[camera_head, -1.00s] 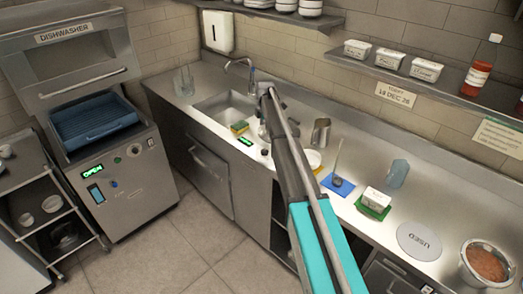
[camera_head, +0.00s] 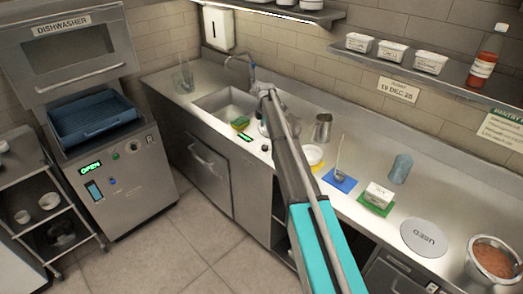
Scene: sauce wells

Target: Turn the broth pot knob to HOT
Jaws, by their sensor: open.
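A small dark round knob (camera_head: 265,147) is on the counter beside a small lit green display (camera_head: 245,138). I cannot read its marks or tell which way it points. My gripper (camera_head: 263,127) is at the far end of my arm, just behind the knob and close to the sink. It is open, small in view and partly hidden by the arm, and I cannot tell whether it touches anything. No pot plainly shows by the knob; my arm covers part of that spot. A round metal vessel with reddish-brown contents (camera_head: 493,259) stands at the far right.
The sink (camera_head: 222,104) with a sponge (camera_head: 240,123) lies left of the gripper. A metal jug (camera_head: 322,128), a ladle on a blue mat (camera_head: 339,181), a white tub (camera_head: 379,193) and a USED disc (camera_head: 424,238) stand to the right. A shelf (camera_head: 440,75) overhangs the counter.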

